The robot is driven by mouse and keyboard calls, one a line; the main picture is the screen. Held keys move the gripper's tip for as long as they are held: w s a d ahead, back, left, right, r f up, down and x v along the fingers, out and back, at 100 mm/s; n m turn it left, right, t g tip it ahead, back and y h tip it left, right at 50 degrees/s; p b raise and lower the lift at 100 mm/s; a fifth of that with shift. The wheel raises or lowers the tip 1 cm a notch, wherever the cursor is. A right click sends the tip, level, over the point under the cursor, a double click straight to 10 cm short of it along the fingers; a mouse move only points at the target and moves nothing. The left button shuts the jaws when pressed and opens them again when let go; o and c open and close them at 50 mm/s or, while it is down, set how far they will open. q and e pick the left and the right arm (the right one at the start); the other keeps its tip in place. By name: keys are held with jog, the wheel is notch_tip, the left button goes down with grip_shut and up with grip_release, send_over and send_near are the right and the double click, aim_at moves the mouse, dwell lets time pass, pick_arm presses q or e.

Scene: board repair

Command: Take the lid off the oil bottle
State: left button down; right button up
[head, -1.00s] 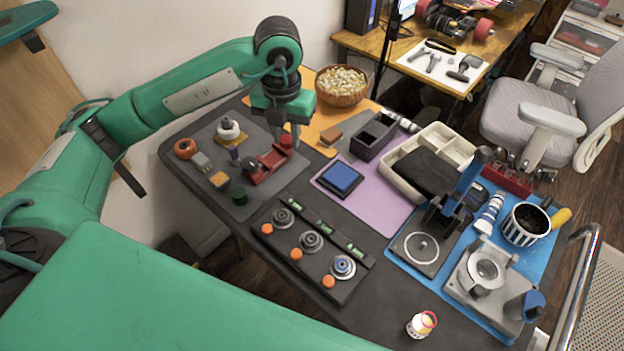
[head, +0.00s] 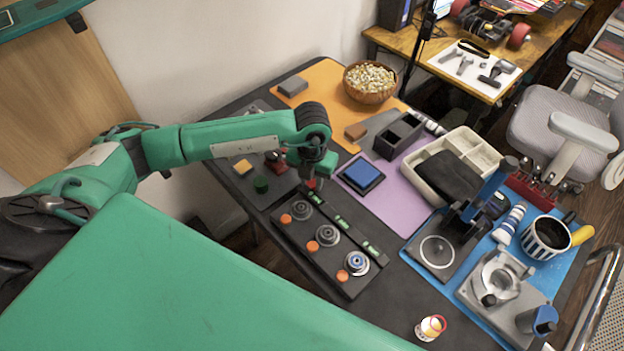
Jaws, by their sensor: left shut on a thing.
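My left gripper (head: 312,171) points down over the left end of the black rack, near the grey mat's right edge. It is shut on a small red thing (head: 311,184), which shows just under the fingertips. The fingers and wrist hide most of it, so I cannot tell whether it is a lid alone or has a bottle under it. No oil bottle can be made out surely. A small white jar (head: 430,328) with a red rim and yellowish marking stands at the table's front edge. My right gripper is out of view.
A blue pad (head: 361,175) lies on the purple mat. Bare table lies between rack and jar.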

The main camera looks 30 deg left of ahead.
pick_arm(q)
jog(key=shift+f, duration=0.35)
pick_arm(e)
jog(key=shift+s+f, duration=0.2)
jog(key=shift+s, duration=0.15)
pick_arm(q)
jog(key=shift+f, duration=0.15)
jog(key=c, duration=1.5)
grip_release()
jog(key=shift+o, duration=0.2)
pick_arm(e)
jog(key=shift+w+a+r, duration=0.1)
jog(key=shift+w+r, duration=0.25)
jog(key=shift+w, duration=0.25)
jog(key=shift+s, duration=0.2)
